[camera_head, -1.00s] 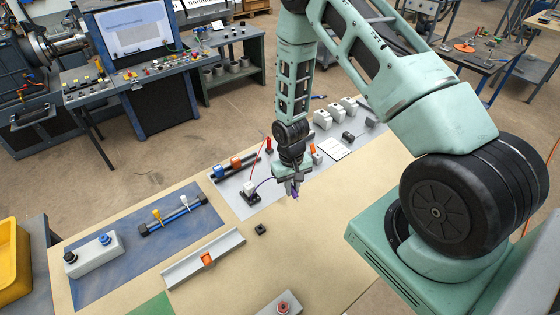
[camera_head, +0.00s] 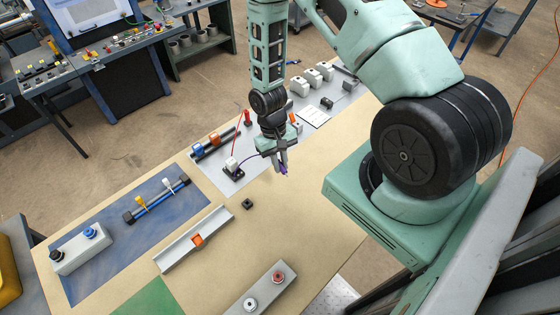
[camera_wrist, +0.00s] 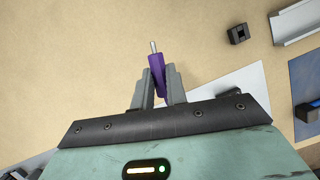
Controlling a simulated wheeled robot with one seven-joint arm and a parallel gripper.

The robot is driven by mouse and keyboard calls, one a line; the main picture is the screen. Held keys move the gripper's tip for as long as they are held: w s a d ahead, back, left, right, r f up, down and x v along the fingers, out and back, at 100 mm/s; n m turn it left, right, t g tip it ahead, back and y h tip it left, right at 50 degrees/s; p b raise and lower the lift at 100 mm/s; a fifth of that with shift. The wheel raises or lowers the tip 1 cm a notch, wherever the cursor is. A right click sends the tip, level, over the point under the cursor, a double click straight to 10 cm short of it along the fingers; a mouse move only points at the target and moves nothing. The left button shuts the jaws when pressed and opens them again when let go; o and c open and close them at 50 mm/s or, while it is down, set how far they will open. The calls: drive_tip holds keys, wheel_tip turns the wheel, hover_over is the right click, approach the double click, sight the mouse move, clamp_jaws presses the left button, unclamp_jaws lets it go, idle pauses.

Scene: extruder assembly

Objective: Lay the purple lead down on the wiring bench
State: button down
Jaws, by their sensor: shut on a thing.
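My gripper (camera_head: 281,165) is shut on the purple lead, whose end shows in the head view (camera_head: 285,171). In the wrist view the purple lead (camera_wrist: 157,68) is between my two fingers (camera_wrist: 157,92), its bare metal tip pointing away past the fingertips. The lead's thin purple wire runs left in the head view to a small black and white block (camera_head: 232,166). My gripper is over the tan wiring bench (camera_head: 310,195), near the edge of a light grey mat (camera_head: 207,178). I cannot tell the exact height of the lead above the bench.
A small black block (camera_head: 247,204) and a grey channel with an orange piece (camera_head: 195,239) lie in front. A red wire rises from the black and white block. A blue mat (camera_head: 80,282) is at left, a grey box with two buttons (camera_head: 262,290) nearer. Bare tan surface lies between.

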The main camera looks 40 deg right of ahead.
sight(282, 183)
drive_tip(key=shift+f+b, duration=2.15)
drive_tip(key=shift+f, duration=0.95)
drive_tip(key=shift+f, duration=0.25)
drive_tip(key=c, duration=1.3)
unclamp_jaws()
drive_tip(key=shift+o, duration=0.2)
drive_tip(key=o, duration=0.5)
drive_tip(key=shift+o, duration=0.2)
drive_tip(key=shift+r+p, duration=2.35)
drive_tip(key=shift+r, duration=1.25)
